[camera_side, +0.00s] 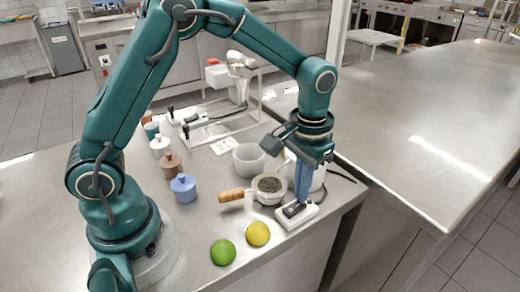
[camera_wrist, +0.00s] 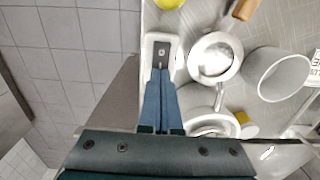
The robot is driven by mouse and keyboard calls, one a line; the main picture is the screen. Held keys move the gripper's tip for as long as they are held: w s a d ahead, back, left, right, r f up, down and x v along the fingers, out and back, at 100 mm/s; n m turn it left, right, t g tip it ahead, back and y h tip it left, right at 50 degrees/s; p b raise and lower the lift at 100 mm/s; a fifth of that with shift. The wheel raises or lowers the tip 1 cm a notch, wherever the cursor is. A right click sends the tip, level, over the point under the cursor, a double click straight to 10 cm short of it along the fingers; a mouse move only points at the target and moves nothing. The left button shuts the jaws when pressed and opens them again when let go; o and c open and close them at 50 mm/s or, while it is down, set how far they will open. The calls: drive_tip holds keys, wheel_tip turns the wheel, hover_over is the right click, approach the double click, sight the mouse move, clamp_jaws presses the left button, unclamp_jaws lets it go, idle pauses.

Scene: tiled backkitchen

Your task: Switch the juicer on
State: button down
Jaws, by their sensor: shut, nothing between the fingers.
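A white block with a dark grey rocker-like switch plate (camera_side: 294,210) sits near the table's front right corner; the plate also shows in the wrist view (camera_wrist: 161,48), with a small mark on it. My gripper (camera_side: 300,203) points straight down with its blue fingers shut and empty. Its tips (camera_wrist: 161,69) are at the near end of the plate; I cannot tell whether they touch it. A white rounded body, seemingly the juicer (camera_side: 318,179), stands behind the fingers and is partly hidden by them. A dark cable runs beside it.
A strainer (camera_side: 270,187) with a wooden handle (camera_side: 232,195) lies left of my gripper, with a pale bowl (camera_side: 248,160) behind it. A lemon (camera_side: 258,233) and a lime (camera_side: 223,252) lie in front. Small lidded pots, one blue (camera_side: 184,189), stand left. The table edge is close on the right.

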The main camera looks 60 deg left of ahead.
drive_tip(key=shift+f, duration=0.8)
drive_tip(key=shift+r, duration=0.1)
wheel_tip(320, 180, up, 7)
idle(1.0)
wheel_tip(320, 180, up, 5)
drive_tip(key=t, duration=0.2)
hover_over(300, 204)
drive_tip(key=s+a, duration=0.1)
drive_tip(key=s+a+r+t, duration=0.2)
drive_tip(key=s+r, duration=0.2)
drive_tip(key=s, duration=0.1)
drive_tip(key=s+a+f+t, duration=0.1)
drive_tip(key=s+f, duration=0.3)
drive_tip(key=s, duration=0.4)
drive_tip(key=shift+a+t, duration=0.3)
